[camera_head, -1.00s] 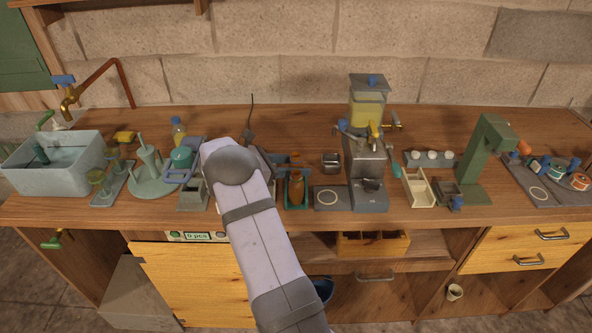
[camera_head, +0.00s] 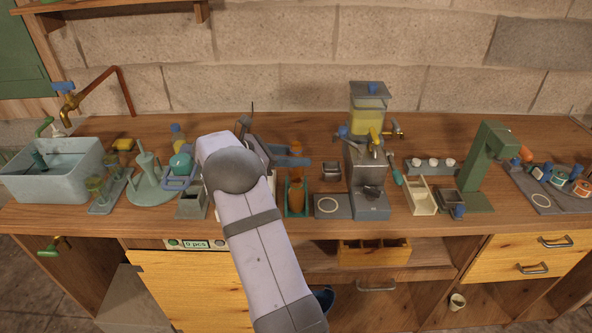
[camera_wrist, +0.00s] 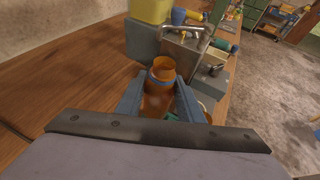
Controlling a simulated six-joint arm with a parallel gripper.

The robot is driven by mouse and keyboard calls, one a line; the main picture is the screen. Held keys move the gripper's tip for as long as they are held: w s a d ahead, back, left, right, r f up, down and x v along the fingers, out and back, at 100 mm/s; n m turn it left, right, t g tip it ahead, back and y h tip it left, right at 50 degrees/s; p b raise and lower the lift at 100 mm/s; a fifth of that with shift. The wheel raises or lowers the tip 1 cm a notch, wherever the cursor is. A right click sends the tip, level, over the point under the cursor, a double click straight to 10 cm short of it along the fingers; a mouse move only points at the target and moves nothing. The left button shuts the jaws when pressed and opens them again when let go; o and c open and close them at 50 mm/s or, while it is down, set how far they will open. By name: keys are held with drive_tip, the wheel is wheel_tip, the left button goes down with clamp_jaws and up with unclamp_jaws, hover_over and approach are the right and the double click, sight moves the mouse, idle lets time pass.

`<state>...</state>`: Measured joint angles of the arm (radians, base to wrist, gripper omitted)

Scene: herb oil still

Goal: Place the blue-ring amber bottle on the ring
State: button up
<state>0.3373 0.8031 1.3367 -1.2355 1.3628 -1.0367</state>
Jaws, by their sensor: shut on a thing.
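My gripper (camera_head: 296,155) is shut on the blue-ring amber bottle (camera_head: 296,146), above the counter left of the still. In the wrist view, the bottle (camera_wrist: 160,78) stands between my two fingers, with a blue band below its open mouth. Its lower part is partly hidden by the fingers.
A cream tray (camera_head: 421,198) is farther right.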

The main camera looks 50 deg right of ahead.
sight(300, 144)
wheel_tip(300, 144, up, 4)
drive_tip(key=shift+f, duration=0.15)
drive_tip(key=shift+s+d+r, duration=0.15)
drive_tip(key=shift+r, duration=0.15)
drive_tip(key=s+d+r+p, duration=0.2)
drive_tip(key=s+r+p, duration=0.2)
drive_tip(key=s+r, duration=0.25)
drive_tip(key=s+d+r+p, duration=0.3)
drive_tip(key=s+r, duration=0.3)
drive_tip(key=s, duration=0.1)
drive_tip(key=w+a+f+n+t, duration=0.1)
drive_tip(key=a+f+n+t, duration=0.1)
drive_tip(key=f, duration=0.4)
drive_tip(key=w+a+f+n+t, duration=0.1)
drive_tip(key=f+n+t, duration=0.1)
drive_tip(key=f, duration=0.4)
drive_tip(key=shift+w+a+n+t+h, duration=0.3)
drive_tip(key=shift+a+t+h, duration=0.1)
drive_tip(key=shift+t, duration=0.2)
drive_tip(key=shift+s+f, duration=0.1)
drive_tip(key=shift+f, duration=0.1)
